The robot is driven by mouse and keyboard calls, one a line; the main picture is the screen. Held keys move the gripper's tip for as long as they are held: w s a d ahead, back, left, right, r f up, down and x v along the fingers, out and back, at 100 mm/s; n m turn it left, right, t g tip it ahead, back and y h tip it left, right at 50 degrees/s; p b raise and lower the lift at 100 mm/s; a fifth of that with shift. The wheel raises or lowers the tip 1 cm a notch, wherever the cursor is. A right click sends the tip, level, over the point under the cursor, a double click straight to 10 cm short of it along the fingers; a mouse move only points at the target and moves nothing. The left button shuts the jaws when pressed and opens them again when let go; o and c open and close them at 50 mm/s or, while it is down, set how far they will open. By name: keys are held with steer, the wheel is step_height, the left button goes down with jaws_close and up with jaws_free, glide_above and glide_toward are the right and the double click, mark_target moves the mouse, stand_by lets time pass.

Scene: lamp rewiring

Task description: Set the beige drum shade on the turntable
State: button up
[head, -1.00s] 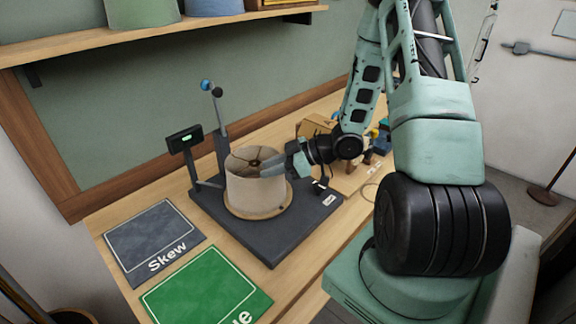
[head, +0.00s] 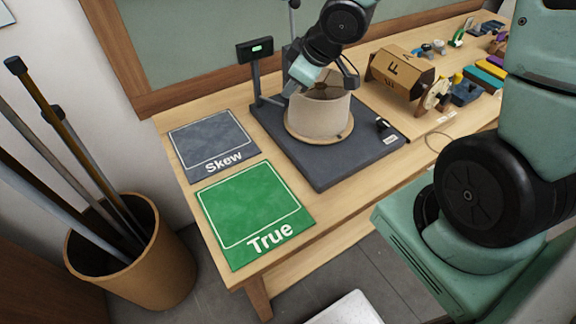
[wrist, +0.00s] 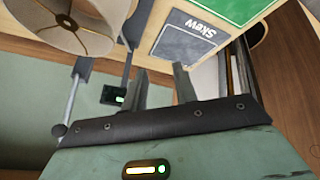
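The beige drum shade (head: 320,117) stands upright on the round wooden-coloured turntable (head: 294,137), which is on a dark base plate. The shade's open top with its spokes shows in the wrist view (wrist: 68,38) at upper left. My gripper (head: 292,86) is just behind and above the shade in the head view, at its upper left. In the wrist view its two fingers (wrist: 158,82) are apart with nothing between them, and the shade is to one side of them. Part of the shade's top rim is hidden by my wrist.
A small display (head: 255,48) with a green light stands on a post behind the base. Skew (head: 213,145) and True (head: 255,205) mats lie at left. A cardboard box (head: 402,72) and small parts lie at right. A bin with rods (head: 130,250) stands left of the table.

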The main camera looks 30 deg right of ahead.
steer(key=s+a+r+g, duration=0.2)
steer(key=s+a, duration=0.5)
steer(key=s, duration=0.4)
steer(key=s+a+r+g+h, duration=0.1)
steer(key=s+a+g, duration=0.3)
steer(key=s+a, duration=0.4)
steer(key=s+r, duration=0.1)
steer(key=s, duration=0.3)
steer(key=shift+s+a+r, duration=0.2)
steer(key=shift+s+r, duration=0.05)
